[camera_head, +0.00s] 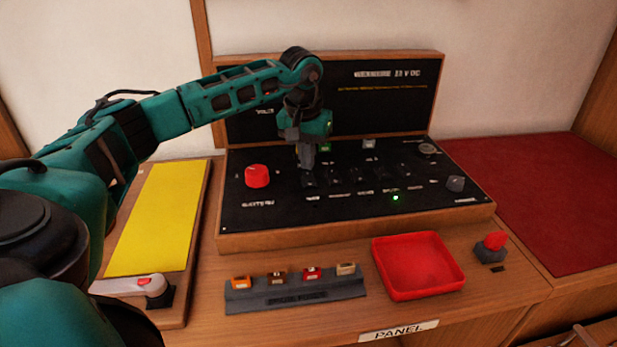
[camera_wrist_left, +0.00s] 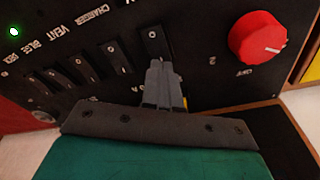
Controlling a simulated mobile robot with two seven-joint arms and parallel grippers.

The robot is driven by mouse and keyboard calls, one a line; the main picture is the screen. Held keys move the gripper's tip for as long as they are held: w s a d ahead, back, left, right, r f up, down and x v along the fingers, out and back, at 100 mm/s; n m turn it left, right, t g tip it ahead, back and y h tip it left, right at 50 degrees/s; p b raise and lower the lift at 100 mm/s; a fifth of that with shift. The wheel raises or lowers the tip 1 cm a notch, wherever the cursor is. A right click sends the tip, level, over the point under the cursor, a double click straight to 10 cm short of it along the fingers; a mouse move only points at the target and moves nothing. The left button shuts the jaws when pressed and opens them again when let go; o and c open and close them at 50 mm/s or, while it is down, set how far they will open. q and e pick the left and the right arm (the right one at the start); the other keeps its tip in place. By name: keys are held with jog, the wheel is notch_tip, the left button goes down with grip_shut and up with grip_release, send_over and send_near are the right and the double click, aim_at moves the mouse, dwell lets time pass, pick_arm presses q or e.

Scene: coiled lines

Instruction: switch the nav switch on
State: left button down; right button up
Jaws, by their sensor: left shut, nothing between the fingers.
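The black switch panel (camera_head: 270,205) lies in a wooden frame and holds a row of dark rocker switches. My left gripper (camera_head: 306,165) is shut and empty, pointing down at the switch nearest the red knob. In the left wrist view, the shut fingertips (camera_wrist_left: 162,72) are right at the edge of that switch (camera_wrist_left: 153,42); I cannot tell whether they touch it. No nav label is readable in either view, so I cannot confirm which switch is nav. Other labels such as charger and vent show in the wrist view. My right gripper is not in view.
A red rotary knob (camera_head: 257,176) sits left of the switches. A green light (camera_head: 396,198) glows near the row. In front are a rack of small tagged blocks (camera_head: 297,291), a red tray (camera_head: 418,265) and a red button (camera_head: 494,241). A yellow board (camera_head: 155,217) lies left.

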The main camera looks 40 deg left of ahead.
aim_at(307, 175)
pick_arm(q)
jog(key=shift+f+b, duration=0.5)
jog(key=shift+f, duration=0.45)
dwell(0.5)
jog(key=shift+r, duration=0.1)
notch_tip(307, 175, up, 5)
jog(key=p, duration=0.4)
jog(key=shift+r+p, duration=1)
jog(key=shift+d+f, duration=0.1)
